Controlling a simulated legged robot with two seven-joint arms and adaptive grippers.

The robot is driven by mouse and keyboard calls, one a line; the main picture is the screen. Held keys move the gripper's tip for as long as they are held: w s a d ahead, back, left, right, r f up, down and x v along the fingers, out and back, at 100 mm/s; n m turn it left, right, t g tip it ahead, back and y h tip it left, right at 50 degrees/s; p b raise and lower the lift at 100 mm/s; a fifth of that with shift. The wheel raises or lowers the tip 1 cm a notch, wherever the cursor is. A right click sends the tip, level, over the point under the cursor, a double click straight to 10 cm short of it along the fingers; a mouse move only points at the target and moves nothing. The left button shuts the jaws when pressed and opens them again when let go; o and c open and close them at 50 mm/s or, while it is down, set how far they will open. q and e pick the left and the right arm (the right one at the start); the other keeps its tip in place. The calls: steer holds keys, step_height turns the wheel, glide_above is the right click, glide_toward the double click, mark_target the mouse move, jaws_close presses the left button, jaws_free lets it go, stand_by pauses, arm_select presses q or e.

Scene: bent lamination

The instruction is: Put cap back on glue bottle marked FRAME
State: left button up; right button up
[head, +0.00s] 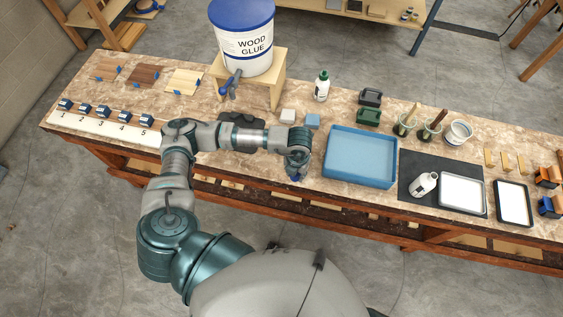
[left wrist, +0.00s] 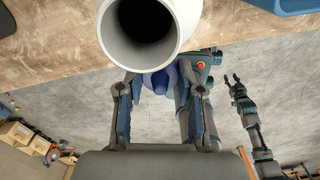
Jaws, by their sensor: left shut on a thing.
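My left gripper (head: 297,175) hangs near the front edge of the bench, left of the blue tray. In the left wrist view its fingers (left wrist: 162,108) are shut on a small blue thing (left wrist: 159,80), which may be a cap; the fingers partly hide it. A white bottle with a green top (head: 321,86) stands upright at the back. Another white bottle (head: 423,184) lies tilted on the dark mat. Their labels are too small to read. My right gripper (left wrist: 232,81) shows small in the left wrist view, empty with its fingers apart.
The blue tray (head: 361,157) lies to the gripper's right. A wood glue bucket (head: 243,42) stands on a wooden stand (head: 278,72). Brush cups (head: 405,126) and flat trays (head: 462,194) crowd the right. A white open tube (left wrist: 148,28) looms in the wrist view; I cannot tell what it is.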

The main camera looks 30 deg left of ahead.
arm_select(q)
steer(key=d, duration=0.1)
steer(key=s+d, duration=0.1)
steer(key=d, duration=0.2)
steer(key=shift+s+d+r+b, duration=0.15)
steer(key=shift+d+r+b, duration=0.1)
steer(key=shift+d+b, duration=0.1)
steer(key=shift+a, duration=0.1)
